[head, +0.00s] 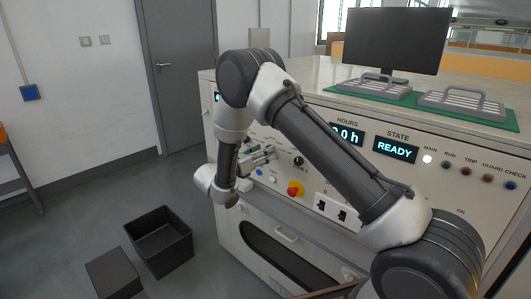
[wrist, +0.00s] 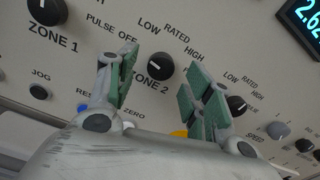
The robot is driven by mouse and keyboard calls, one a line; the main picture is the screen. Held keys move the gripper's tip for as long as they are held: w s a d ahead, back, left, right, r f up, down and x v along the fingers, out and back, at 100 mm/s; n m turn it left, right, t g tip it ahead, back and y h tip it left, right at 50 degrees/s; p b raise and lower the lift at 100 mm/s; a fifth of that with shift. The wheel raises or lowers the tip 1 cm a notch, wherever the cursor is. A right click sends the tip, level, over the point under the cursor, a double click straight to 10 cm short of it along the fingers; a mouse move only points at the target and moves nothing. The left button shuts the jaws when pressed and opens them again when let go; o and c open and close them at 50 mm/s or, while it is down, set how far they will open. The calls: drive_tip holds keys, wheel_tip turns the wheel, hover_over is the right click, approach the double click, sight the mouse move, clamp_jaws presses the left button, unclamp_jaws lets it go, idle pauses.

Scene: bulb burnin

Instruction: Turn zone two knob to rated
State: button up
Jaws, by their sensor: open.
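The zone two knob (wrist: 160,66) is black and round on the cream panel, with OFF, LOW, RATED and HIGH printed around its upper side. A small light mark shows on its left part; I cannot tell exactly which label it points at. My gripper (wrist: 160,72) is open, with one green-padded finger on the left of the knob and the other on its right. Contact with the knob is not visible. In the head view my gripper (head: 260,156) is at the panel front, and the zone two knob is not clearly visible there.
The zone one knob (wrist: 47,10) is at upper left and another black knob (wrist: 237,104) is close to the right finger. In the head view a red emergency button (head: 295,189) is below right of my gripper. The state display (head: 395,150) reads READY.

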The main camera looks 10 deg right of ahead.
drive_tip(key=shift+x, duration=0.95)
drive_tip(key=c, duration=1)
drive_tip(key=shift+m, duration=7.9)
